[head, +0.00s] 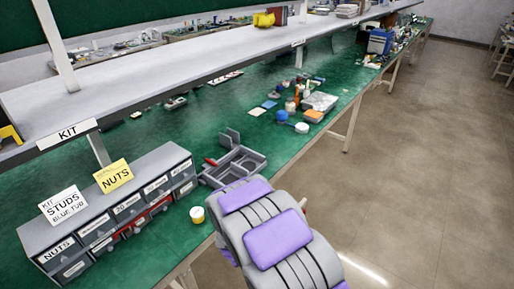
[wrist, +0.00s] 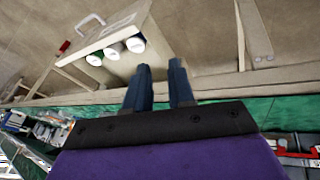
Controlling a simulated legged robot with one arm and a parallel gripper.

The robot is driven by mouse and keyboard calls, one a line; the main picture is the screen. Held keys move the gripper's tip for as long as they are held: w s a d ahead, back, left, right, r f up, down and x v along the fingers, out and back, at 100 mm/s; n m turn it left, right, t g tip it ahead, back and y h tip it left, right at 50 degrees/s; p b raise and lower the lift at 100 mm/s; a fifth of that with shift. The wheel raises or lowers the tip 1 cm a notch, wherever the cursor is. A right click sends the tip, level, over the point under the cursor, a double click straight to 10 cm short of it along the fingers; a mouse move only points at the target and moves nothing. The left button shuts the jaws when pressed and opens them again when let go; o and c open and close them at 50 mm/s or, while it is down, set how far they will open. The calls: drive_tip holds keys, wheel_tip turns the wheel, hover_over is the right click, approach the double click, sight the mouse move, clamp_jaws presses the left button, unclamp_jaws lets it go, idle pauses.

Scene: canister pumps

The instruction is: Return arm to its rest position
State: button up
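My gripper (wrist: 159,65) shows in the wrist view as two dark blue fingers with a gap between them. It is open and nothing shows between the fingers. Floor and the bench's frame lie behind it. In the head view my arm, grey with purple pads, is folded in the lower middle, in front of the bench edge, and my gripper is hidden there.
The green bench (head: 330,125) runs along the left, under a grey shelf (head: 200,62). Grey labelled drawers (head: 140,205), a grey divided tray (head: 232,165) and a yellow-and-white tub (head: 197,215) stand near my arm. Floor at right is clear. White-ended cylinders (wrist: 113,51) show in the wrist view.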

drive_tip(key=s+d+r+m+g+y, duration=0.25)
drive_tip(key=s+r, duration=0.25)
drive_tip(key=r, duration=0.8)
drive_tip(key=s+d+r+m+g, duration=0.1)
drive_tip(key=s+d+r, duration=0.4)
drive_tip(key=s, duration=0.4)
drive_tip(key=s+d+r+m+g+h, duration=0.1)
drive_tip(key=s+d+r, duration=0.4)
drive_tip(key=s, duration=0.5)
drive_tip(key=s+d+r+m+g+h, duration=0.1)
drive_tip(key=s+d+r+m+g, duration=0.1)
drive_tip(key=s+d+r, duration=0.4)
drive_tip(key=s, duration=0.4)
drive_tip(key=shift+r+m, duration=0.35)
drive_tip(key=shift+r, duration=0.05)
